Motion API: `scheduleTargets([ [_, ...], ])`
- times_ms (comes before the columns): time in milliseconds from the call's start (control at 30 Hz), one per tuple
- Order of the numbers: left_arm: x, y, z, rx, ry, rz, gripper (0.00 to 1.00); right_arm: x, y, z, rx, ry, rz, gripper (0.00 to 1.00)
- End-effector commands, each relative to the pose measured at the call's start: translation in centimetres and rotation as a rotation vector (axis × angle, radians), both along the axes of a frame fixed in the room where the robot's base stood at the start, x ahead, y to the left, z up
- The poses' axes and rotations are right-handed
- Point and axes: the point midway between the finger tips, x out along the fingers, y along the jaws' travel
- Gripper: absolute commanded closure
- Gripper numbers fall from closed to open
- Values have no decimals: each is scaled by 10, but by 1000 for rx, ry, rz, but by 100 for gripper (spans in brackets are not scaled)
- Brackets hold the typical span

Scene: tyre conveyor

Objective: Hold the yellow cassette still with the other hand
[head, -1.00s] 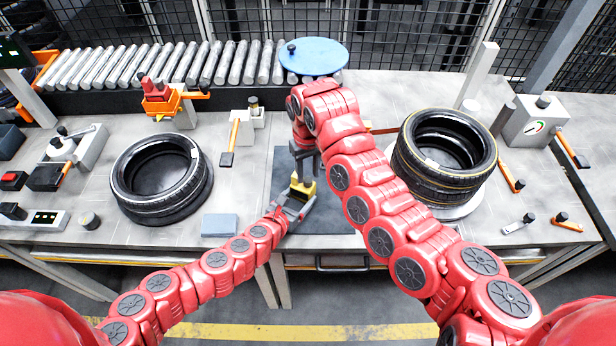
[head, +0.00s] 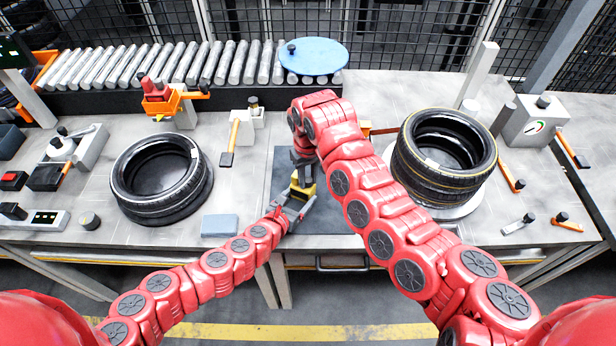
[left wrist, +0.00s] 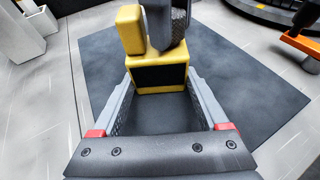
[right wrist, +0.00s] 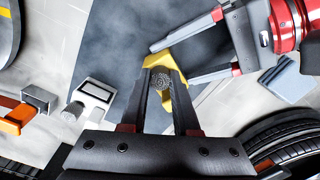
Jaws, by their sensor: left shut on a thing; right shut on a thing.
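The yellow cassette (head: 302,190) stands on the dark mat (head: 284,180) at the bench's front middle. In the left wrist view the cassette (left wrist: 160,78) has a black front panel and a raised yellow part at its left. My left gripper (head: 303,198) is shut on its lower body, a fingertip on each side (left wrist: 160,72). My right gripper (head: 303,165) comes down from above. In the right wrist view it is shut on a small round grey piece (right wrist: 161,84) at the cassette's top, with yellow (right wrist: 176,62) showing around the fingers. The fingers partly hide that piece.
A tyre (head: 160,180) lies left of the mat, and stacked tyres (head: 443,160) stand right of it. A blue-grey block (head: 220,225) lies near the front edge. A roller conveyor (head: 170,65) and a blue disc (head: 313,56) are at the back.

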Motion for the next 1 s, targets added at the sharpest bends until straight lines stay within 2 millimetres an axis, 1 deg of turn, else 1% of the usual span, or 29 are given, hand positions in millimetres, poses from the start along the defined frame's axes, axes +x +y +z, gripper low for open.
scheduleTargets([
  [167,0,0,0,0,0,0,72,0,0,0,0,-1,16,100],
  [367,0,0,0,0,0,0,72,1,0,0,0,-1,94,100],
  [567,0,0,0,0,0,-1,72,1,-1,0,0,-1,242,100],
  [1000,0,-1,0,0,0,-2,72,1,0,1,2,-1,656,100],
])
